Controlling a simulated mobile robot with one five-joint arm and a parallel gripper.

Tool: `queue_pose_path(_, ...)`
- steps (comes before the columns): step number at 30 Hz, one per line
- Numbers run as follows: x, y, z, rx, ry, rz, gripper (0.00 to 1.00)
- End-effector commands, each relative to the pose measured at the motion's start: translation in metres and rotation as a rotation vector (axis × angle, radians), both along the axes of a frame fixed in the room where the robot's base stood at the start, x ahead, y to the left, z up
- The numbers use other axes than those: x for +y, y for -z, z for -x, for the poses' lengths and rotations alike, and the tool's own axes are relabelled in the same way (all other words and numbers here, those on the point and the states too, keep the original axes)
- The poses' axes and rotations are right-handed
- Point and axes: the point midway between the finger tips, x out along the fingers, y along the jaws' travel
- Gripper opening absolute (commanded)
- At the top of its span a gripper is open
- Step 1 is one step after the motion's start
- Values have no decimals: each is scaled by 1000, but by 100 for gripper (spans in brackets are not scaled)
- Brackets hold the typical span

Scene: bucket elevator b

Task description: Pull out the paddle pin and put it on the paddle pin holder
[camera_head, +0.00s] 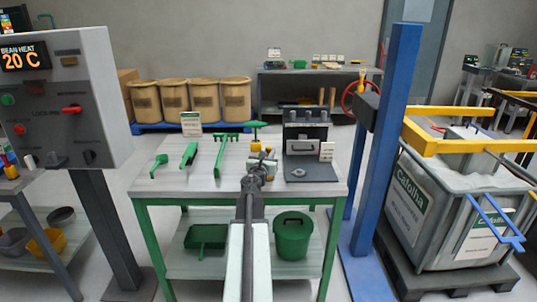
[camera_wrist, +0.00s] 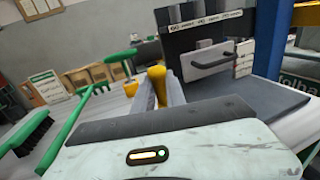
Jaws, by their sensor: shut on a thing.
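My gripper (camera_head: 260,170) is above the green-legged table, near its middle. In the wrist view, its grey jaws (camera_wrist: 160,93) are closed around a yellow-topped piece (camera_wrist: 157,80), which looks like the paddle pin. Its lower part is hidden by the jaws and my wrist housing. Another yellow piece (camera_wrist: 131,88) stands just left of the jaws; yellow pieces also show by the gripper in the head view (camera_head: 256,146). To the right stands a dark upright unit (camera_head: 305,133) with a black handle and grey base plate (camera_head: 312,172). I cannot tell which part is the pin holder.
Green-handled tools (camera_head: 189,154) lie on the table's left side. A green bucket (camera_head: 292,238) and dustpan (camera_head: 206,237) are on the lower shelf. A blue post (camera_head: 384,140) stands right of the table, and a control panel (camera_head: 68,100) stands at left.

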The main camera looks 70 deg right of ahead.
Motion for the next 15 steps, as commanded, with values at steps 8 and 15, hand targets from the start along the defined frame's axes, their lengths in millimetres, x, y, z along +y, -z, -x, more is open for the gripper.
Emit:
queue_pose_path(8,0,8,0,0,0,0,0)
queue_pose_path(15,0,14,0,0,0,0,0)
